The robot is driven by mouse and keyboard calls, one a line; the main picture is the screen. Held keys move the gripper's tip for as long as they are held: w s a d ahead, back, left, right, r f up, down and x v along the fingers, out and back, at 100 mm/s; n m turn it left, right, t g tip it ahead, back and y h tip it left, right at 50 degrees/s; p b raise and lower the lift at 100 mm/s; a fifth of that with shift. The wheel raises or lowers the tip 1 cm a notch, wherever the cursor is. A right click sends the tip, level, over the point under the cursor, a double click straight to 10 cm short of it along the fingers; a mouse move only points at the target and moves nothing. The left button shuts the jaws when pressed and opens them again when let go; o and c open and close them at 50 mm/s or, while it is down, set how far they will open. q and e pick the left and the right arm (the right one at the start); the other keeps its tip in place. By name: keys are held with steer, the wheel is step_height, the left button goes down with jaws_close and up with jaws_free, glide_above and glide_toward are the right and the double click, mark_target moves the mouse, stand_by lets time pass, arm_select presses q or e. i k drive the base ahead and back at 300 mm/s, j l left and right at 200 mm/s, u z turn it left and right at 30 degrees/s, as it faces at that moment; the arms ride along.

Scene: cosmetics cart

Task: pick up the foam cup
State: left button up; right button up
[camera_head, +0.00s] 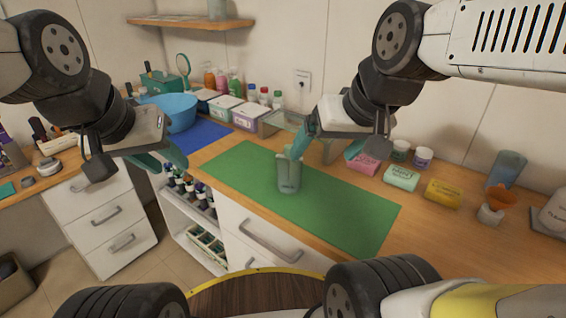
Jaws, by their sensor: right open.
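A grey-green cup-like thing (289,175), which I take for the foam cup, stands upright on the green mat (345,208). Its rim looks uneven and is partly overlapped by a fingertip of my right gripper (322,153). That gripper is open, with one teal finger at the top of the cup and the other apart to the right. I cannot tell whether the finger touches the cup. My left gripper (171,167) hangs left of the mat, in front of the counter, away from the cup. Its fingers partly overlap, and nothing shows between them.
A blue bowl (174,112), labelled boxes (223,107) and bottles stand at the back left. Pink, green and yellow packs (443,193) and small jars lie right of the mat. A blue-grey tumbler (507,169) and an orange-topped item (494,202) stand further right.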

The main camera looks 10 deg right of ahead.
mark_target(289, 179)
steer(key=i+j+z, duration=0.1)
steer(key=j+z, duration=1.4)
steer(key=j, duration=0.1)
